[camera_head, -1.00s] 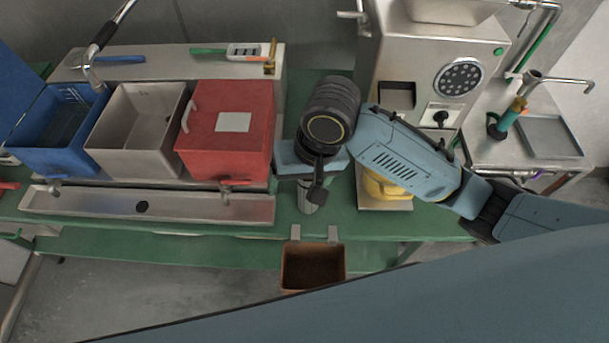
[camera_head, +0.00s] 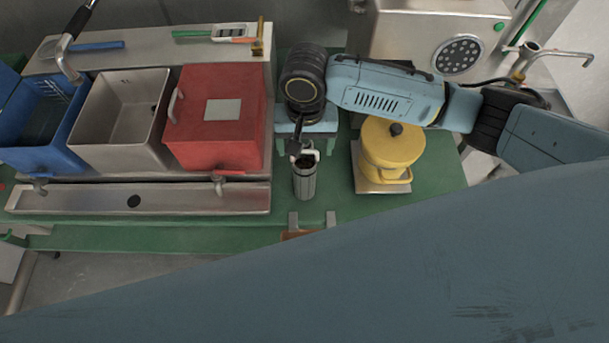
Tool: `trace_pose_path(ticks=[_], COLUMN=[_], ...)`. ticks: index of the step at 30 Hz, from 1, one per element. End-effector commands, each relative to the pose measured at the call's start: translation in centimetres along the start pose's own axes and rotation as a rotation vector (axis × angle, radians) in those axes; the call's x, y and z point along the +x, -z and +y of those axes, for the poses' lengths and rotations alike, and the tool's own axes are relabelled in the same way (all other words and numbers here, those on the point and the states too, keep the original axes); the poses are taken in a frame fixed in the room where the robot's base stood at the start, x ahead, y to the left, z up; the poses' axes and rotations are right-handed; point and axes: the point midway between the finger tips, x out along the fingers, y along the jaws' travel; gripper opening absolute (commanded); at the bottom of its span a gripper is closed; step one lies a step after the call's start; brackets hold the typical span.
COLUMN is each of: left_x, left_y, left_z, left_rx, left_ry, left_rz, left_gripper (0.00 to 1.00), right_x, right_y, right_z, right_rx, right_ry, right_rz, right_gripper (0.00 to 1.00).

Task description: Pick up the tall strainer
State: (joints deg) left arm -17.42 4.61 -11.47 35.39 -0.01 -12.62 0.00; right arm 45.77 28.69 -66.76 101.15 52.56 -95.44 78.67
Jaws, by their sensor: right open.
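The tall strainer is likely the narrow grey metallic cylinder (camera_head: 304,183) standing upright on the green bench. Its top shows a pale rim or handle, partly hidden by my right gripper. My right gripper (camera_head: 304,150) points down just above and behind the cylinder's top, and it is open. I cannot tell whether a finger touches the rim. My left gripper is out of view.
A yellow lidded pot (camera_head: 391,148) stands close on the right. A red box (camera_head: 222,135), an open grey bin (camera_head: 120,118) and a blue bin (camera_head: 40,125) line the left. A steel trough (camera_head: 90,200) runs in front. A steel machine (camera_head: 400,35) stands behind my arm.

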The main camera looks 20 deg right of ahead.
Motion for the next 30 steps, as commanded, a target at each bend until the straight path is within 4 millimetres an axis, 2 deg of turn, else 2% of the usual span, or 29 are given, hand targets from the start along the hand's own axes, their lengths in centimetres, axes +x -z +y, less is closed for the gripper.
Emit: trace_pose_path(ticks=[11,20,30], left_x=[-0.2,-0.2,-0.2], left_y=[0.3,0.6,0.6], left_z=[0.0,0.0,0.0], left_rx=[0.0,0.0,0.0], left_ry=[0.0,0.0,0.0], left_rz=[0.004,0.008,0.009], left_gripper=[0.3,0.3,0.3], right_x=[4.7,5.2,5.2], right_y=[0.7,0.7,0.7], right_z=[-0.1,-0.1,-0.1], right_rx=[-0.001,-0.002,-0.002], right_ry=[0.0,0.001,0.001], right_rz=[-0.001,0.001,0.001], right_gripper=[0.78,0.78,0.34])
